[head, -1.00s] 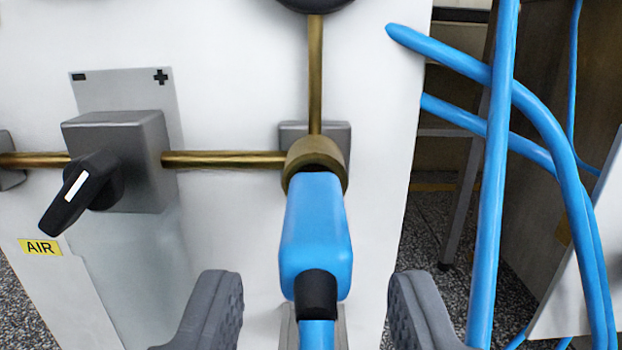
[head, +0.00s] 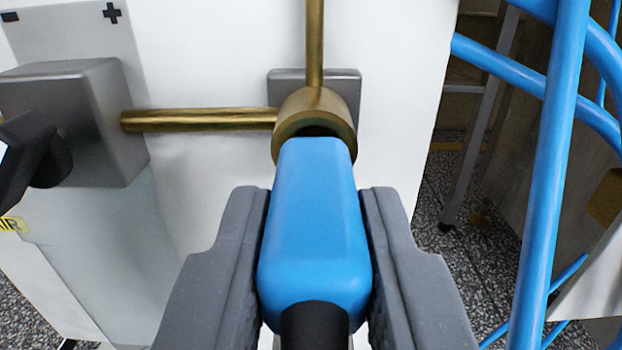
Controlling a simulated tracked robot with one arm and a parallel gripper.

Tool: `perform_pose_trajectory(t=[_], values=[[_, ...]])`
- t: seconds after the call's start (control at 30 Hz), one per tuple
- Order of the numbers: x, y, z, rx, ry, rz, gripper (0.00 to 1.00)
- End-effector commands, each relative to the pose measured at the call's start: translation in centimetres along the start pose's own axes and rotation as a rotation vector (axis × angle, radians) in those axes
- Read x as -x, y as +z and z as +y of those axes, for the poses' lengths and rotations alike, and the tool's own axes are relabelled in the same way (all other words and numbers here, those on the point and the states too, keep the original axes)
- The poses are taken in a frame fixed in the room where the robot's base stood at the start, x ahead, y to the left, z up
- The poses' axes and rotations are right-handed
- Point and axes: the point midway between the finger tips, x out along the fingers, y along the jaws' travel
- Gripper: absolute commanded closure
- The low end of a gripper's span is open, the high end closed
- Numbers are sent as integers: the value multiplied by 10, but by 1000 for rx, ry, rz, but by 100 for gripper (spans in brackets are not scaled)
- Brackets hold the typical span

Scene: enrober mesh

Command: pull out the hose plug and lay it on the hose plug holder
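The blue hose plug (head: 314,225) is in the middle of the head view, with its far end in the brass socket (head: 316,113) on the white panel. A black collar (head: 314,325) is at its near end. My gripper (head: 316,215) has its two grey fingers on either side of the plug body, and both look closed against its sides. The hose beyond the collar is out of view. I cannot make out a hose plug holder in this view.
A grey valve box (head: 75,120) with a black knob (head: 30,155) is on the left. Brass pipes (head: 200,120) run to the socket from the left and from above. Thick blue hoses (head: 555,170) hang on the right, past the panel's edge. Speckled floor (head: 445,265) shows below.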

Motion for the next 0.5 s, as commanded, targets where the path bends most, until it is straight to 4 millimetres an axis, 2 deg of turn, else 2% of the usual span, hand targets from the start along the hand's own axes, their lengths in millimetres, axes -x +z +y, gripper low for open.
perform_pose_trajectory(t=[0.5], values=[[15,0,0,0,0,-1,100]])
